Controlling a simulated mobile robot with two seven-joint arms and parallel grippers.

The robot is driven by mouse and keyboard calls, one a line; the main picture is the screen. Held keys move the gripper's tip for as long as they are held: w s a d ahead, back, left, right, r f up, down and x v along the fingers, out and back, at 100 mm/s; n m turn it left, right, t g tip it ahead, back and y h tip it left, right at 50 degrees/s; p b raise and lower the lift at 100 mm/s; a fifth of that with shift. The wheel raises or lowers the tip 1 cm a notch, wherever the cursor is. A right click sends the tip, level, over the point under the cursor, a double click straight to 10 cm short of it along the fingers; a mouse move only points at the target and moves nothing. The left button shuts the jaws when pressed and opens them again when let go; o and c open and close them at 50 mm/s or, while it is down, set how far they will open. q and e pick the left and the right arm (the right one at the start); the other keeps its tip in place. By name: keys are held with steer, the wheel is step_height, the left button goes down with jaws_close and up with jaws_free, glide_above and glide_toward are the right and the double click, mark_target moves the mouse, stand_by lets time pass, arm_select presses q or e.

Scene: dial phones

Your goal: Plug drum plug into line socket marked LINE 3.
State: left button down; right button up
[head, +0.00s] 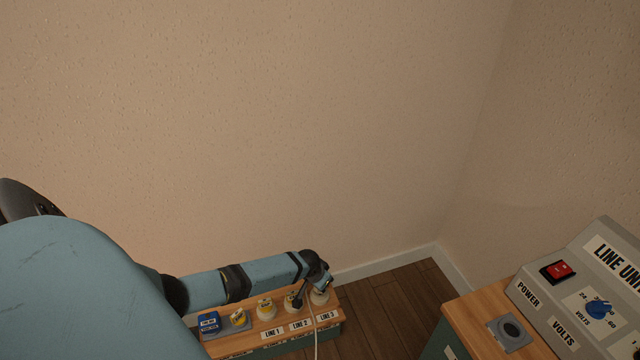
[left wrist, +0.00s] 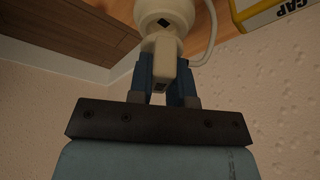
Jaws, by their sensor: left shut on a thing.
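My left gripper (head: 322,284) is at the right end of a wooden-topped box, over the round cream socket (head: 319,298) behind the LINE 3 label (head: 327,315). In the left wrist view my left gripper (left wrist: 163,75) is shut on a cream plug (left wrist: 160,52), held between its blue fingers. The plug's far end meets or overlaps a round cream socket (left wrist: 165,12) with a dark opening. I cannot tell whether the plug is inside it. A white cord (left wrist: 212,36) curves beside the socket. My right gripper is not in view.
The grey line unit (head: 562,300) stands at the right on another wooden top, with floor between.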

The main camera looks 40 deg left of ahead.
arm_select(q)
steer(key=shift+f+b, duration=0.45)
steer(key=shift+f, duration=0.25)
stand_by(0.6)
steer(key=shift+f, duration=0.1)
steer(key=c, duration=1)
jaws_free()
steer(key=c, duration=0.3)
